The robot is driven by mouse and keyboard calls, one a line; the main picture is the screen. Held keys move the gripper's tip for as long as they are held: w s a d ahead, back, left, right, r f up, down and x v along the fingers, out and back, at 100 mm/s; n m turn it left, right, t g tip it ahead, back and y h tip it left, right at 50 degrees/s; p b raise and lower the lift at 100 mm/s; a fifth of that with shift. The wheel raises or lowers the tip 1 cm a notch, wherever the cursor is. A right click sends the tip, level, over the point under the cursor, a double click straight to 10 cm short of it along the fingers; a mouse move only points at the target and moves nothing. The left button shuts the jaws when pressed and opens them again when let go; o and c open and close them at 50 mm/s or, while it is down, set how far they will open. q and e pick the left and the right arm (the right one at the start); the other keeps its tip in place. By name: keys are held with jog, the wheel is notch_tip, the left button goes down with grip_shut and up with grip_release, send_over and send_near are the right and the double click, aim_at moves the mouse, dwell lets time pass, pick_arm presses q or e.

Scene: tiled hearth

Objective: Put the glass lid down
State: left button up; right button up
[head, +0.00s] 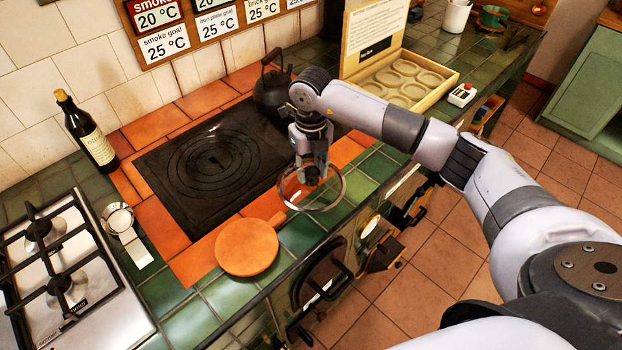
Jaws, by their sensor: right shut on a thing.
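The glass lid (326,207) is a clear disc with a thin rim, near the front edge of the tiled counter, right of the black hob plate. My right gripper (312,178) points down from above and is shut on the lid at its middle, hiding the knob. The lid looks roughly level over the orange and green tiles; I cannot tell whether it touches them. My left gripper is not in view.
A round terracotta-coloured pan or board (246,248) lies left of the lid, close to it. A black kettle (272,88) stands behind. A dark bottle (88,135), a small scale-like item (122,228) and a gas hob (75,270) are left. An open wooden box (405,80) is at back right.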

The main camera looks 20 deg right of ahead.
aim_at(311, 184)
notch_tip(311, 184, down, 5)
jog(key=shift+r+p, duration=0.1)
jog(key=shift+p, duration=0.35)
jog(key=shift+f, duration=0.25)
jog(key=shift+f, duration=0.2)
jog(key=o, duration=1.1)
jog(key=shift+o, duration=0.2)
